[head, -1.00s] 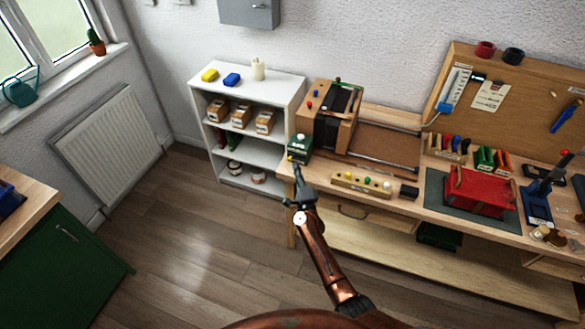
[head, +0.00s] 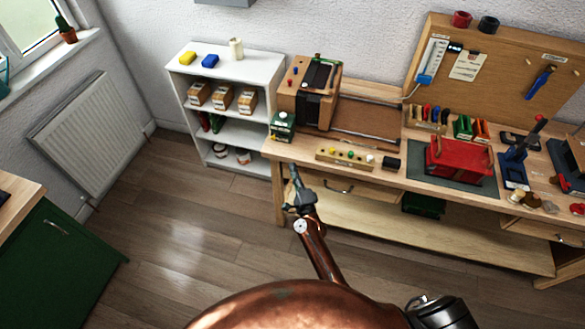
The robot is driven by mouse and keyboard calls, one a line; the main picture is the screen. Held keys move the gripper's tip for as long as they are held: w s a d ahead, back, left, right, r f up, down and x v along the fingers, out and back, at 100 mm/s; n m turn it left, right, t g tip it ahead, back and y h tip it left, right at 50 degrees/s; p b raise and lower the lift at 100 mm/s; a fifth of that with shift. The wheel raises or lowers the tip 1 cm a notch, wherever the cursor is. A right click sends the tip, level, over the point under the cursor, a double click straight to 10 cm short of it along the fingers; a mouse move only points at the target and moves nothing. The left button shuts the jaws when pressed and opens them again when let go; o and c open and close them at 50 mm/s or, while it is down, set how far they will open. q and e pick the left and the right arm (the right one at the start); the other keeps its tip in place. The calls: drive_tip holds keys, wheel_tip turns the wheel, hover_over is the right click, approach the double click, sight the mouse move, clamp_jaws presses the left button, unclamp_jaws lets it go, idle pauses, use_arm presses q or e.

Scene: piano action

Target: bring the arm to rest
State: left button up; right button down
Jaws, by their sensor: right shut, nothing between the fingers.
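My right arm, copper coloured, reaches up from the bottom middle of the head view. Its gripper (head: 294,173) is shut and empty, with the fingertips pointing up toward the workbench (head: 395,181). It shows in front of the bench's left end, just below a small green box (head: 283,126) in the picture. I cannot tell the exact gap to the bench edge. My left gripper does not show.
The bench carries a wooden piano action model (head: 312,92), a wooden strip with coloured knobs (head: 345,155), a black block (head: 391,162) and a red case (head: 459,160). A white shelf (head: 236,134) stands left of it. The floor (head: 165,235) at left is clear.

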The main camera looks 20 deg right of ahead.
drive_tip(key=s+d+f+n+g+y, duration=0.1)
drive_tip(key=s+f+n+g, duration=0.25)
drive_tip(key=s+f, duration=0.65)
drive_tip(key=s+d+f+n+g, duration=0.1)
drive_tip(key=s+f+n+g, duration=0.4)
drive_tip(key=f, duration=0.9)
drive_tip(key=s+d+f+n+g+y, duration=0.1)
drive_tip(key=s+f+n, duration=0.2)
drive_tip(key=s+f, duration=0.8)
drive_tip(key=s+d+f+n+g, duration=0.3)
drive_tip(key=s+f, duration=0.3)
drive_tip(key=s, duration=0.7)
drive_tip(key=s+d+f+n+g+h, duration=0.1)
drive_tip(key=s+d+f+n+g, duration=0.2)
drive_tip(key=s, duration=1.1)
drive_tip(key=s+d+f+n+g, duration=0.3)
drive_tip(key=s+f, duration=0.6)
drive_tip(key=s, duration=0.5)
drive_tip(key=shift+s+f+h, duration=0.15)
drive_tip(key=shift+f+h, duration=0.15)
drive_tip(key=shift+h, duration=0.1)
